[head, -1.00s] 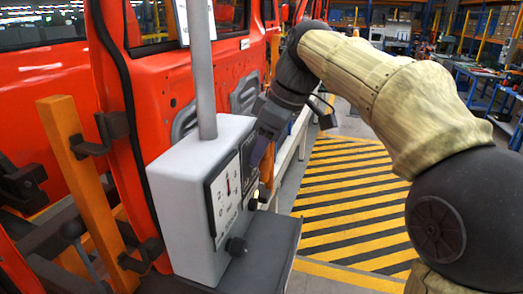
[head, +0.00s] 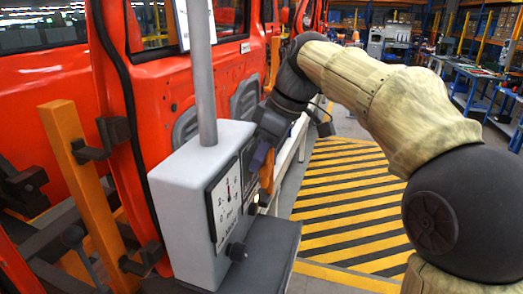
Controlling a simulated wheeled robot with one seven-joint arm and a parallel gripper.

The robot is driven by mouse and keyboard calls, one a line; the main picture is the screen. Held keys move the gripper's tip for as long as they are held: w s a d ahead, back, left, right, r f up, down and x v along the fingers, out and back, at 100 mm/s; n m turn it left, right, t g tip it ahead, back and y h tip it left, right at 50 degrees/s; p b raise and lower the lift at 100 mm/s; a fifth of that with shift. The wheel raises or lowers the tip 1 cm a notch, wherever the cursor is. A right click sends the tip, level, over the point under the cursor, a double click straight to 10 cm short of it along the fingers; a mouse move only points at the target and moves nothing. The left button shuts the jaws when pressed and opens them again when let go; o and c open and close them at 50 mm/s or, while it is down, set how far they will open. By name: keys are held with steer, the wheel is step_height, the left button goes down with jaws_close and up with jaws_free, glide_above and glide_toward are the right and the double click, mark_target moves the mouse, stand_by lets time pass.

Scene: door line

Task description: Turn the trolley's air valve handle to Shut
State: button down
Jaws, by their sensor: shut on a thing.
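The grey control box (head: 178,215) stands on a dark trolley ledge, with a grey pole rising from its top. A white dial plate (head: 225,200) with a red mark is on its right-hand face. My gripper (head: 261,158) is at the far end of that face, its jaws shut on what seems to be the air valve handle. An orange part (head: 267,173) shows just beside the jaws; I cannot tell if it is the handle. The grip itself and the Shut marking are hidden or too small to read.
Red vehicle doors (head: 150,110) stand close on the left, with an orange post (head: 78,170) and black brackets. The yellow-striped floor (head: 345,200) on the right is clear.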

steer(key=g+p, duration=0.1)
steer(key=p, duration=0.1)
steer(key=w+g+y+p, duration=0.1)
steer(key=p, duration=0.2)
steer(key=shift+d+r+m+g, duration=0.15)
steer(key=shift+r+m+g, duration=0.1)
steer(key=shift+m+g, duration=0.05)
steer(key=g+p, duration=0.1)
steer(key=g+y+p, duration=0.1)
steer(key=p, duration=0.1)
steer(key=shift+w+d+f, duration=0.15)
steer(key=shift+w+f, duration=0.1)
steer(key=shift+f, duration=0.2)
steer(key=c, duration=1.3)
jaws_free()
